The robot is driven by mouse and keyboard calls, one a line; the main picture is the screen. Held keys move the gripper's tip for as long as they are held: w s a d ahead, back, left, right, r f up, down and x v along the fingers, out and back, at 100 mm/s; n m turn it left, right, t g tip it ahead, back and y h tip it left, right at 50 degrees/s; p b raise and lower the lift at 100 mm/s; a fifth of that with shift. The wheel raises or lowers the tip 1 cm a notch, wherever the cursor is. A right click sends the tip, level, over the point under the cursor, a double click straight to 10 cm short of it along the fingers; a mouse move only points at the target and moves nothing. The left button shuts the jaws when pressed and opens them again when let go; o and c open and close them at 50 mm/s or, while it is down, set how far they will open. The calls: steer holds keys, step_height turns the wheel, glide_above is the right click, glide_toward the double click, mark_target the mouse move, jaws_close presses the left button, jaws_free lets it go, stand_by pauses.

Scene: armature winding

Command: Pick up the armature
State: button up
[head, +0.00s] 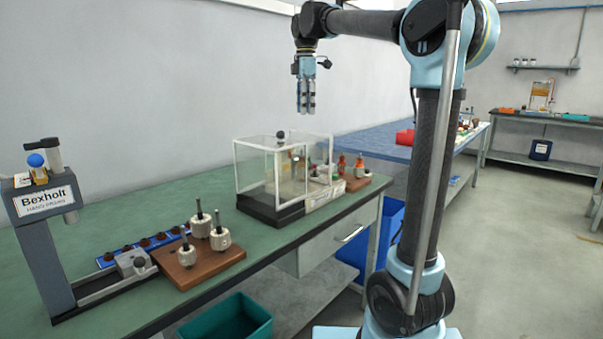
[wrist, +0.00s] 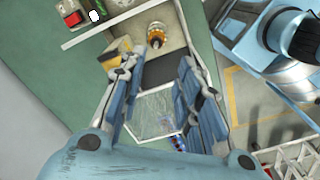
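In the head view, several pale cylinders with dark upright shafts, which look like armatures (head: 220,239), stand on a brown wooden block (head: 184,275) on the green bench. A copper-coloured round part (wrist: 157,38), possibly an armature, shows in the wrist view beyond my fingers, near the clear case. I cannot tell which one is meant. My gripper (head: 306,110) hangs fingers-down in the air, well above the clear case (head: 262,165). The wrist view shows its two fingers (wrist: 158,108) apart with nothing between them.
The clear case with a black base stands near the bench's right end. Beside it is a wooden block with orange-topped parts (head: 360,167). A teal bin (head: 225,320) is below.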

steer(key=f, duration=1.1)
steer(key=shift+w+a+f, duration=0.15)
steer(key=shift+a+f, duration=0.15)
steer(key=shift+f, duration=0.1)
steer(key=shift+a+f, duration=0.2)
steer(key=shift+f, duration=1.15)
steer(key=shift+a+f, duration=0.15)
steer(key=shift+f, duration=1.15)
jaws_close()
